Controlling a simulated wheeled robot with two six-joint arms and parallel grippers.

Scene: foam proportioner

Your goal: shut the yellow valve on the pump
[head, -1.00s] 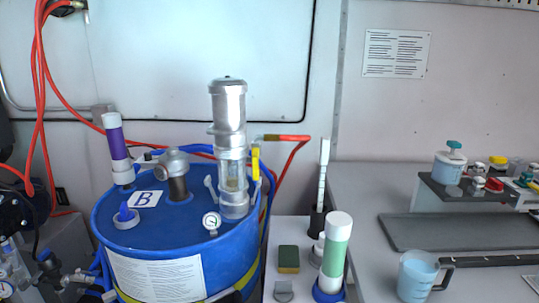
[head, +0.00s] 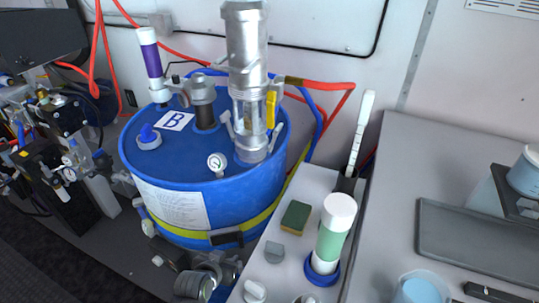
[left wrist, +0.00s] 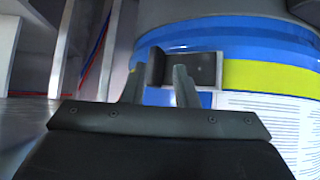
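The pump (head: 248,50) is a silver and clear cylinder standing on top of the blue drum (head: 175,168). The yellow valve (head: 270,108) is a narrow yellow handle on the pump's right side, standing upright along it. My left gripper (head: 222,264) is low in front of the drum, well below the valve and apart from it. In the left wrist view its two fingers (left wrist: 160,82) are apart with nothing between them, facing the drum's side, a black buckle (left wrist: 205,70) and the yellow band. My right gripper is not in view.
A red hose (head: 318,84) leaves the pump to the right, behind the valve. A pressure gauge (head: 217,162) and a purple-banded tube (head: 150,52) stand on the drum. A green-banded bottle (head: 332,240) and a sponge (head: 296,216) are on the white counter at right.

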